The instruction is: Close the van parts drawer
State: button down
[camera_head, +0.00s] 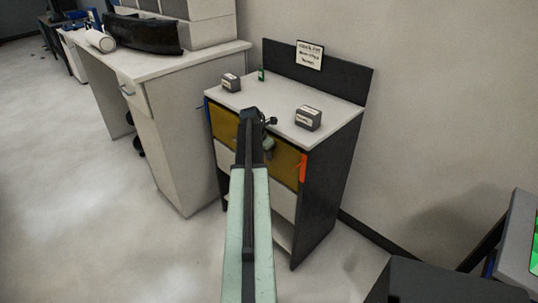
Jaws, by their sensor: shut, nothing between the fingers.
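A small dark cabinet (325,205) with a light top stands against the wall. Its upper drawer has a yellow front (286,167), with an orange strip (303,168) at its right end. Below it is a pale front (283,200). No readable label shows which is the van parts drawer. The yellow front looks close to the cabinet body; I cannot tell whether a gap remains. My arm reaches up the middle and hides part of both fronts. My gripper (268,146) is shut and empty, in front of the yellow front; contact cannot be judged.
Two small grey boxes (308,118) (231,82) and a green item (261,74) lie on the cabinet top. A sign (309,55) is on its backboard. A white desk (165,60) stands close on the left. Floor in front is clear.

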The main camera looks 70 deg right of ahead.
jog(key=shift+d+r, duration=0.15)
jog(key=shift+d, duration=0.3)
jog(key=w+a+r+p, duration=0.3)
jog(key=a+r+p, duration=0.5)
jog(key=r+p, duration=0.1)
jog(key=shift+w, duration=0.1)
